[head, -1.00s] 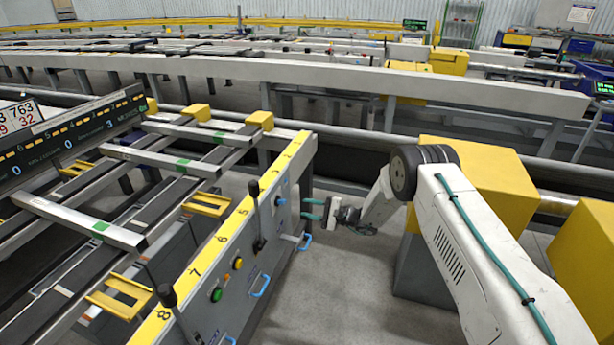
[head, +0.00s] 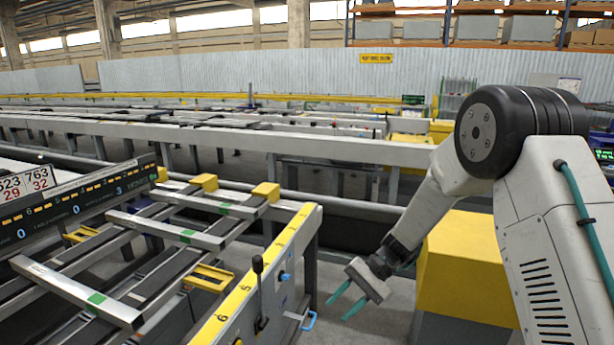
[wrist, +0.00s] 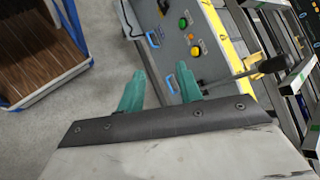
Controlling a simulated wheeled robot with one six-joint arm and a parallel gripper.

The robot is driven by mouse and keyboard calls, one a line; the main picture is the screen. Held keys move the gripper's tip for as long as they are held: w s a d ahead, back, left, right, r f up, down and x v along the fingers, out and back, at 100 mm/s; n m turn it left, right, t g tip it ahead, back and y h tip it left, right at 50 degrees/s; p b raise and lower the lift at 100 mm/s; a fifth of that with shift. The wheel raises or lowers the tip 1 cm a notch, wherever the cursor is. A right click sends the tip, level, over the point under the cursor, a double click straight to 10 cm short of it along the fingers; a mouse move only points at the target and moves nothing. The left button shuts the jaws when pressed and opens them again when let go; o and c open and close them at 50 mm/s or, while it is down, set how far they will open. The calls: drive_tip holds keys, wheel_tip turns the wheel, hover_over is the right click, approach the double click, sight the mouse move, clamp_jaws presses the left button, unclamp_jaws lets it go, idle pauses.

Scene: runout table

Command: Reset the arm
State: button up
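My gripper (head: 347,300) hangs from my raised arm at the right of the head view, in the air to the right of the control panel. Its two teal fingers are spread apart with nothing between them. The wrist view shows the same open fingers (wrist: 160,88) pointing towards the grey control panel (wrist: 190,50). In the head view the panel (head: 268,302) has a black lever (head: 259,280), a blue knob (head: 285,277) and a blue handle (head: 309,320). The gripper is apart from all of these.
A yellow block (head: 462,270) stands close behind my arm. The runout table (head: 120,238) with metal rails fills the left, with a number display (head: 80,205) above it. The wrist view shows a blue-framed bin (wrist: 40,45) at upper left. Grey floor lies between.

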drive_tip(key=s+d+r+n+t+h, duration=0.1)
drive_tip(key=s+d+r+t+h, duration=0.1)
drive_tip(key=s+d+r, duration=0.4)
drive_tip(key=s+d+r+n+t+h, duration=0.1)
drive_tip(key=s+d+r+h, duration=0.3)
drive_tip(key=s+r, duration=0.5)
drive_tip(key=s+d+r+n+t+h, duration=0.2)
drive_tip(key=s+d+r, duration=0.5)
drive_tip(key=s, duration=0.9)
drive_tip(key=shift+d+r+t+h, duration=0.2)
drive_tip(key=shift+d+t+h, duration=0.25)
drive_tip(key=shift+t+h, duration=0.4)
